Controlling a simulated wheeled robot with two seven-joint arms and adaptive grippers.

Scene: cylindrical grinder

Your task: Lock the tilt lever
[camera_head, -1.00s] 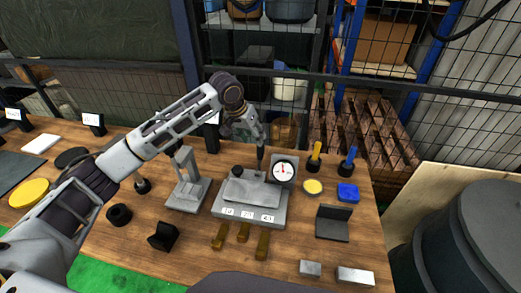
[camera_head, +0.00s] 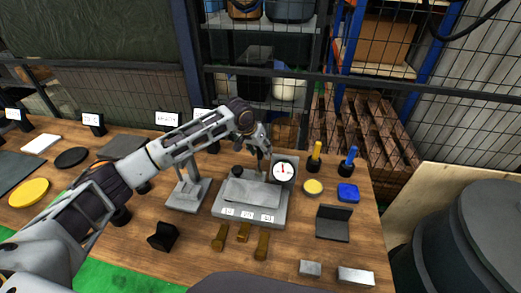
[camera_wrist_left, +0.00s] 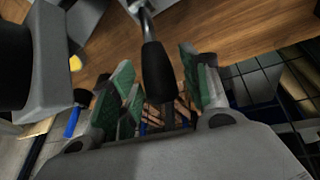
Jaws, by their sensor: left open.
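The tilt lever has a black handle on a thin metal rod and rises behind the grey fixture (camera_head: 226,211) with its sloped plate. In the left wrist view the black lever handle (camera_wrist_left: 158,75) stands between my left gripper's green-padded fingers (camera_wrist_left: 160,85). The fingers are apart, with a visible gap on both sides of the handle. In the head view my left gripper (camera_head: 263,149) points down behind the fixture and mostly hides the lever. My right gripper is not in view.
A round dial gauge (camera_head: 284,171) stands right beside the lever. A grey stand (camera_head: 188,194) is left of the fixture. Several brass bars (camera_head: 262,245) lie in front. Yellow (camera_head: 314,157) and blue (camera_head: 347,162) handles stand at the right. The front right tabletop is partly clear.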

